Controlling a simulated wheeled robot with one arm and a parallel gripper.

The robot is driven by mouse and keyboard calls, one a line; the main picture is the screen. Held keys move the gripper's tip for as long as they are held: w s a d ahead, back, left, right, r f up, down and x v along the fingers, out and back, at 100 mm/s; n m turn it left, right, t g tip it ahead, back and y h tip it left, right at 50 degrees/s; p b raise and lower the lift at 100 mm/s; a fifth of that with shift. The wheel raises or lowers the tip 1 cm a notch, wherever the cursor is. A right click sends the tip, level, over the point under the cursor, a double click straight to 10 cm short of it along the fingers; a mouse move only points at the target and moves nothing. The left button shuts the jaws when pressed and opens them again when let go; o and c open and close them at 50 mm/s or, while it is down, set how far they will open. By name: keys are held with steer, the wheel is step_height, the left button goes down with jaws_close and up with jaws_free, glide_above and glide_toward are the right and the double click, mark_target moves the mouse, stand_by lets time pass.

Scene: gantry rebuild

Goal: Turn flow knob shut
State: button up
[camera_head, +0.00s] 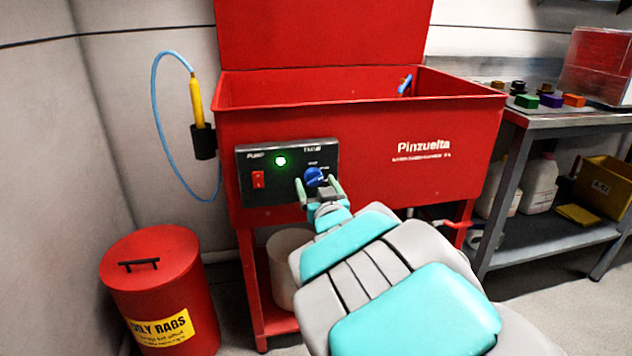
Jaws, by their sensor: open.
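The blue flow knob (315,177) is on the right part of the black control panel (261,190) on the front of the red parts washer (405,131). Labels are printed around the knob, but they are too small to read for sure. My gripper (318,187) is at the knob, with its two fingers open, one on each side of it. I cannot tell whether the fingers touch the knob. The knob's lower part is partly hidden by my gripper. On the panel's left, a red pump switch (259,179) sits beside a lit green lamp (280,161).
A red oily-rags bin (157,262) stands at the lower left. A yellow brush (196,104) with a blue hose hangs in a black holder (204,141) left of the washer. A metal bench (567,119) with colored blocks and bottles stands at right. A white bucket sits under the washer.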

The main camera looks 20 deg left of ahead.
steer(key=shift+w+a, duration=0.15)
steer(key=shift+w, duration=0.2)
jaws_close()
stand_by(0.5)
